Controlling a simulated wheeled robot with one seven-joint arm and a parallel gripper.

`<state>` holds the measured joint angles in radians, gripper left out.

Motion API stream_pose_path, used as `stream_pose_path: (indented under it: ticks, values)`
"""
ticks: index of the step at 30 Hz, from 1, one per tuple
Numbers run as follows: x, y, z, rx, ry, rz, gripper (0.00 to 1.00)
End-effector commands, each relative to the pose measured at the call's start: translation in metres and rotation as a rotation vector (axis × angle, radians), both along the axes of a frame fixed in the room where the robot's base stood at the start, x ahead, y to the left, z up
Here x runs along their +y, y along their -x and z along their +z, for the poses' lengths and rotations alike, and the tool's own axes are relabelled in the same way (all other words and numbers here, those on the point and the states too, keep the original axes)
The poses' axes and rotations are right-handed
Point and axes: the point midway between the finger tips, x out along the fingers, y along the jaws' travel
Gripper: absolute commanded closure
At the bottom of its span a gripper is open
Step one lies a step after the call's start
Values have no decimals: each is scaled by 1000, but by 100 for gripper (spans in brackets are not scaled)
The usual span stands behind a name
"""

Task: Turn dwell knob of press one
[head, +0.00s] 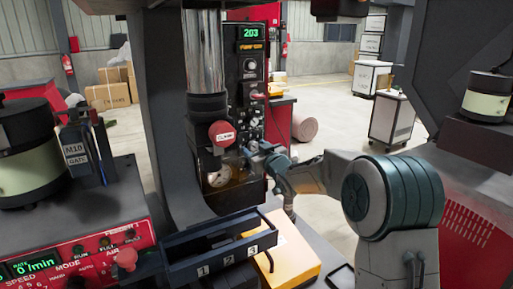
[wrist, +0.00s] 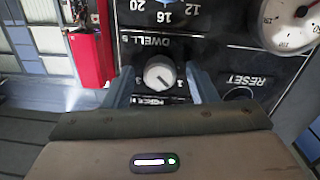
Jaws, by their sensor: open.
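The dwell knob (wrist: 160,74) is a pale grey round knob on a black panel, under upside-down "DWELL S" lettering in the wrist view. Its dark pointer line slants toward the lower right, near the "1" of its scale. My gripper (wrist: 160,80) is open, with one blue-grey finger at each side of the knob. A gap shows at both sides; I cannot tell whether either finger touches it. In the head view my gripper (head: 262,152) is at the press's dark control panel (head: 252,92), and I cannot make out the dwell knob there.
A pressure gauge (wrist: 288,24) and a "RESET" marking (wrist: 246,80) sit close to the knob. A red palm button (head: 222,134) stands out left of my gripper. A numbered dark tray (head: 222,245) and a yellow box (head: 292,258) lie below my arm.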

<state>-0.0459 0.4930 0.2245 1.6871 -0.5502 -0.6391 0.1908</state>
Motion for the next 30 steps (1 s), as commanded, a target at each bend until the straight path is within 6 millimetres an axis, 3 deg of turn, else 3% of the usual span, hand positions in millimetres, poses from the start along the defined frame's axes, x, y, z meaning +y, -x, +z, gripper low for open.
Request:
stream_pose_path:
  ticks: [9,14,15,30]
  values:
    - [1,-2,0,1,0,-1,48]
    - [1,-2,0,1,0,-1,90]
    - [1,-2,0,1,0,-1,93]
    - [-2,-3,0,72,-104,-5,92]
